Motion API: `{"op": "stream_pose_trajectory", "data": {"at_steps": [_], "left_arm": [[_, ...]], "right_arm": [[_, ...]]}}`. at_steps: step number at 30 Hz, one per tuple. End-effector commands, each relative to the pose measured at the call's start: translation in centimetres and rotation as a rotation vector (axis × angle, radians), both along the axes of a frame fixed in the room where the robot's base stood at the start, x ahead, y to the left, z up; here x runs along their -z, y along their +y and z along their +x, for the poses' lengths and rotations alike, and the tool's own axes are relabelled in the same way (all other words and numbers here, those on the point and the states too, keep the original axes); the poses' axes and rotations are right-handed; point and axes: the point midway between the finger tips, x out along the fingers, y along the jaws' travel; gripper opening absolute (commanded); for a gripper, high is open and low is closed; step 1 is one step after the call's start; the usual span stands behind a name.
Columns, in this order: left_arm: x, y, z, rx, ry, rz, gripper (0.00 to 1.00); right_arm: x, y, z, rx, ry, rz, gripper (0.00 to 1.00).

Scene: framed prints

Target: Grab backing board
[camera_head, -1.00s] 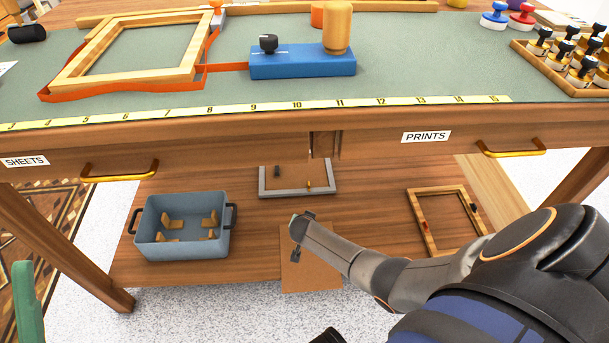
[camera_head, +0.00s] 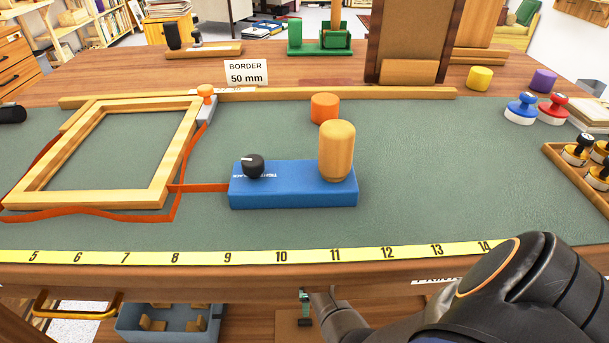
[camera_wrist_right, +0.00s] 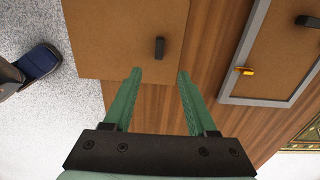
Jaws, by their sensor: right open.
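A flat brown board (camera_wrist_right: 115,40) with a small dark upright tab (camera_wrist_right: 159,48) lies on the wooden lower shelf in the right wrist view. My right gripper (camera_wrist_right: 158,72) is open, with its two green fingers at the board's edge. The tab stands just beyond and between the fingertips, with nothing held. In the head view the right gripper (camera_head: 304,298) is below the table's front edge, and part of the board (camera_head: 288,328) shows under it. My left gripper is not in view.
A grey frame (camera_wrist_right: 238,88) with a brown panel lies beside the board on the shelf (camera_wrist_right: 200,60). A grey-blue bin (camera_head: 125,322) sits left on the shelf. The tabletop above carries a wooden frame (camera_head: 180,150) and a blue block (camera_head: 290,195).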

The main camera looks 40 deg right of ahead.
Motion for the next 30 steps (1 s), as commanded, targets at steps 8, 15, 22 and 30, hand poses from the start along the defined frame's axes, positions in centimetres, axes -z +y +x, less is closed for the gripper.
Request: {"op": "stream_pose_trajectory", "data": {"at_steps": [8,15,22,30], "left_arm": [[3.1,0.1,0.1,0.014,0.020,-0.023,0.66],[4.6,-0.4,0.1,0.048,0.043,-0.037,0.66],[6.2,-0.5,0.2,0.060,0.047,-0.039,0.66],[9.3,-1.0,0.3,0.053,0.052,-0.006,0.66]], "right_arm": [[4.2,0.1,-0.2,0.009,0.004,0.007,0.57],[6.3,0.1,-0.1,0.009,0.001,0.006,0.57],[8.6,0.1,-0.2,0.007,0.003,0.005,0.57],[12.1,0.1,-0.1,0.008,0.000,0.005,0.57]]}}
